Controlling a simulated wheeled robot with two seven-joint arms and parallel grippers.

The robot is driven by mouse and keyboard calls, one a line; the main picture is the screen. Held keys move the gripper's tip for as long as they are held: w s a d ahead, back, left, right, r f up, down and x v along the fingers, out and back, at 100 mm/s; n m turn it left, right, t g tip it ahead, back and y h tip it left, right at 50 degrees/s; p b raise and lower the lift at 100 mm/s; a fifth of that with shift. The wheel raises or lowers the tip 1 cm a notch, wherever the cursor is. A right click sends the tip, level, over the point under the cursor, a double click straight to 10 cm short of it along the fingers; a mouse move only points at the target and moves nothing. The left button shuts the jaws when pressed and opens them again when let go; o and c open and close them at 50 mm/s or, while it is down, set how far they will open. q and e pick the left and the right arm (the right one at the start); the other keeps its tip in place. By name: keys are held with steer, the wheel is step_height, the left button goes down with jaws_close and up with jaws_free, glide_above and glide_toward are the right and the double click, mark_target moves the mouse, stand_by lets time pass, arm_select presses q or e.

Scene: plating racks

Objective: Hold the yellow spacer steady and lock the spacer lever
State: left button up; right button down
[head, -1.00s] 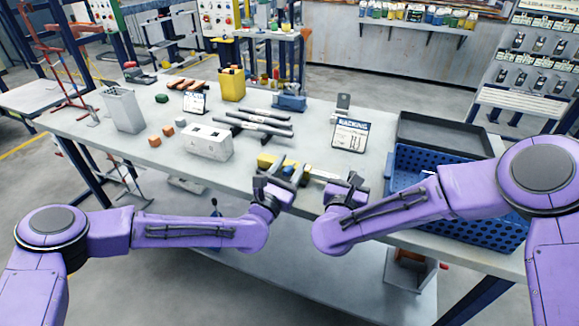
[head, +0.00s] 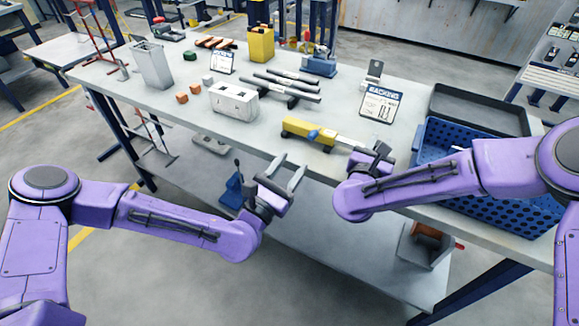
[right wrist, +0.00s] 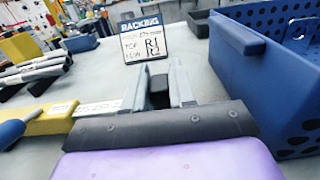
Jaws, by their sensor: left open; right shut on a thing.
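The yellow spacer (head: 297,127) lies across the table near its front edge, with a pale strip running right from its yellow body. Its blue lever (head: 320,134) sits at the right part of the yellow body; I cannot tell whether it is locked. My right gripper (head: 371,157) is shut on the spacer's right end; a black piece shows between the fingers in the right wrist view (right wrist: 159,90). The yellow body also shows there at the left (right wrist: 52,122), with the blue lever beside it (right wrist: 12,132). My left gripper (head: 291,170) is open and empty, apart from the spacer, at the table's front edge.
A blue perforated crate (head: 500,195) stands close right of my right gripper. A racking sign (head: 381,102) stands behind it. A white block with holes (head: 233,101) and several dark bars (head: 287,88) lie behind and left of the spacer.

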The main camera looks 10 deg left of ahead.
steer(key=c, duration=0.8)
jaws_free()
steer(key=shift+c, duration=0.2)
steer(key=shift+s, duration=0.1)
